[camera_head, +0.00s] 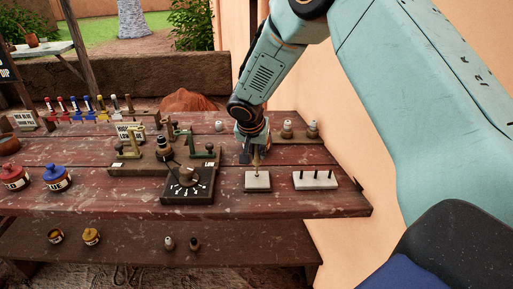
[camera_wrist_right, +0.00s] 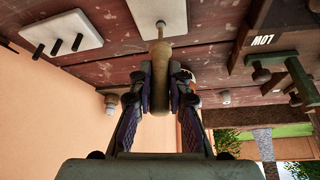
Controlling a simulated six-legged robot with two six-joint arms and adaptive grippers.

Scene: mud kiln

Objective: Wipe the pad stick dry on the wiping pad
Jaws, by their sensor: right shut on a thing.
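My right gripper (camera_head: 256,146) comes down from above over the table and is shut on the pad stick (camera_head: 257,164). My left gripper is out of view.
A white block with black pegs (camera_head: 315,184) stands just right of the pad. A black dial plate (camera_head: 186,193) is close on the left, with brass-like fittings behind. Small bottles (camera_head: 287,131) stand behind right. Red (camera_head: 14,178) and blue (camera_head: 57,179) jars are far left.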

